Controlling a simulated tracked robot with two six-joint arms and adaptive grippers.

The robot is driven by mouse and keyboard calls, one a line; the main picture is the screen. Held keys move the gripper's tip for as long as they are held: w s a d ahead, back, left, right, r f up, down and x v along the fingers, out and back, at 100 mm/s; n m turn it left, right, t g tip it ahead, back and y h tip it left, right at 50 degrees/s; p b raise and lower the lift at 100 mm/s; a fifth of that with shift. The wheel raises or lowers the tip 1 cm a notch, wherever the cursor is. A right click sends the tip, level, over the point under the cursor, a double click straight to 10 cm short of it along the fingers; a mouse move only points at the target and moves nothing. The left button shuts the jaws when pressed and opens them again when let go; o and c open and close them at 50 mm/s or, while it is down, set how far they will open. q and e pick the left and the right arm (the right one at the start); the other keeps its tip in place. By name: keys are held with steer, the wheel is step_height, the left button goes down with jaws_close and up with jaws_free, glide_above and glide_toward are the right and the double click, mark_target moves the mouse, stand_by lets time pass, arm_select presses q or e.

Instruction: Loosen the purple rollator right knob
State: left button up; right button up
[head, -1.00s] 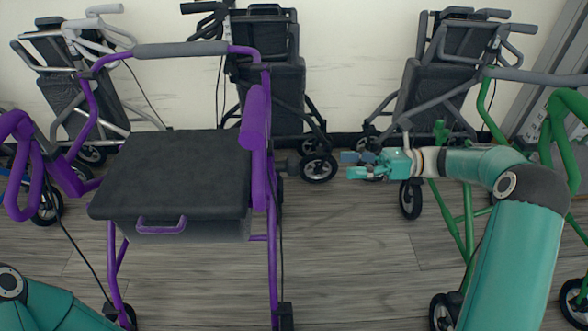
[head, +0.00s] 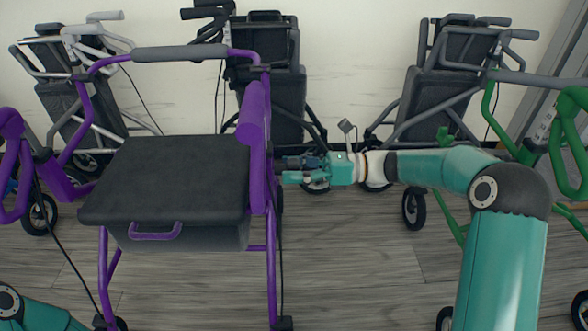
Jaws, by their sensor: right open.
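The purple rollator (head: 258,205) stands left of centre with its dark seat (head: 165,175) facing me. Its right knob, dark and on the outer side of the right frame post, is mostly hidden by my gripper. My right gripper (head: 287,170) is teal and reaches in from the right at knob height. Its fingers are open and point left, with the tips at or around the knob; I cannot tell whether they touch it. Only a part of my left arm shows at the lower left; its gripper is out of view.
A green rollator (head: 570,150) stands at the right, beside my right arm. Folded dark rollators (head: 270,90) (head: 435,95) and a grey one (head: 75,100) line the back wall. The wooden floor (head: 350,265) between the purple and green rollators is clear.

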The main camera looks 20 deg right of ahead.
steer(key=c, duration=1.1)
steer(key=shift+d, duration=0.15)
steer(key=shift+c, duration=0.3)
